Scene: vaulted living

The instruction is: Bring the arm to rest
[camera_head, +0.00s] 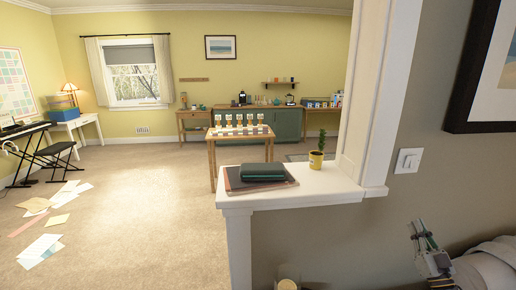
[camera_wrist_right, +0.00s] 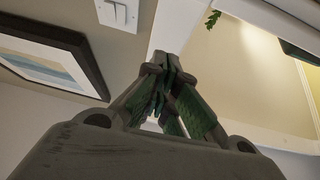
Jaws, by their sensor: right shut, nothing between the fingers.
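My right gripper (camera_head: 424,236) is at the lower right of the head view, in front of the grey wall. It is raised, with its fingers pointing up. In the right wrist view the gripper (camera_wrist_right: 168,68) has its green-padded fingers closed together, with nothing held between them. It is apart from the white ledge and the things on it. My left gripper is not in the head view.
A light switch (camera_head: 409,161) and framed picture (camera_head: 490,65) are on the right wall.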

